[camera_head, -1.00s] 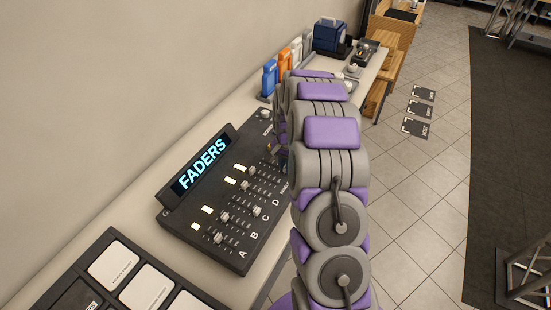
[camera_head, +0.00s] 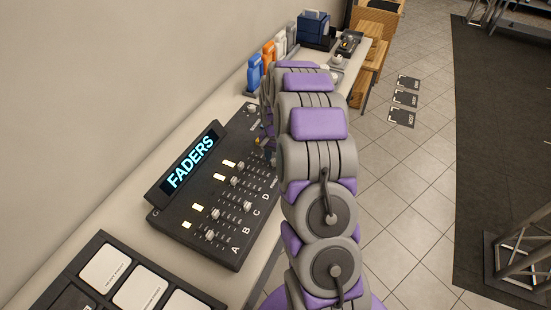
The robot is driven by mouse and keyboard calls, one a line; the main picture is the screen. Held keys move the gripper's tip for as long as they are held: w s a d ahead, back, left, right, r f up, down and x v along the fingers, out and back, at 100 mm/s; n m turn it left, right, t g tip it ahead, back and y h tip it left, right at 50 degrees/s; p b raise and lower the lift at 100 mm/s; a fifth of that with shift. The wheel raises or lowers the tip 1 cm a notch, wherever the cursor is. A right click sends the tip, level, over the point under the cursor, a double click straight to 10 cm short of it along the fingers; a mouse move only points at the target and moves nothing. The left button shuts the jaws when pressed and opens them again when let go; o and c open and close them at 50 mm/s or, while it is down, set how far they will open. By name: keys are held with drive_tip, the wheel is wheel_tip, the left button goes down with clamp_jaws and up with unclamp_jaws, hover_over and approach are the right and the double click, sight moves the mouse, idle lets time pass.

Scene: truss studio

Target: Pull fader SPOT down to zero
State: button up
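A black fader console (camera_head: 205,235) lies on the long counter. Its lit screen (camera_head: 190,162) reads FADERS. Below the screen are several fader slots with pale knobs, one of them the fader marked A (camera_head: 210,236), with B, C and D beside it. I cannot read a SPOT label; the far right part of the console is partly behind my arm. My gripper (camera_head: 266,145) is at the console's far right side, mostly hidden by my purple and grey arm. I cannot tell whether it touches a fader or how its fingers stand.
A panel with large white buttons (camera_head: 104,268) lies at the near left. Blue (camera_head: 254,72) and orange (camera_head: 268,56) bottles and a dark blue box (camera_head: 313,28) stand farther along the counter. A wall runs along the left; tiled floor (camera_head: 400,190) is open at right.

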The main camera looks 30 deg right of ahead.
sight(275, 161)
wheel_tip(275, 161, up, 16)
drive_tip(key=p, duration=0.2)
drive_tip(key=shift+r, duration=0.2)
drive_tip(key=shift+d, duration=0.1)
idle(0.3)
drive_tip(key=s+a+r+n, duration=0.3)
drive_tip(key=s+a+r, duration=0.1)
drive_tip(key=s+a, duration=0.3)
drive_tip(key=s+a+r+n, duration=0.2)
drive_tip(key=s+a+r, duration=0.1)
drive_tip(key=s+a, duration=0.45)
drive_tip(key=s+a+n+g, duration=0.1)
drive_tip(key=s+a+n, duration=0.2)
drive_tip(key=s, duration=0.8)
drive_tip(key=s+a+f+n+b, duration=0.1)
drive_tip(key=s+a+n, duration=0.2)
drive_tip(key=s, duration=0.9)
drive_tip(key=shift+s+f+g, duration=0.15)
drive_tip(key=shift+f+g, duration=0.15)
drive_tip(key=shift+g, duration=0.1)
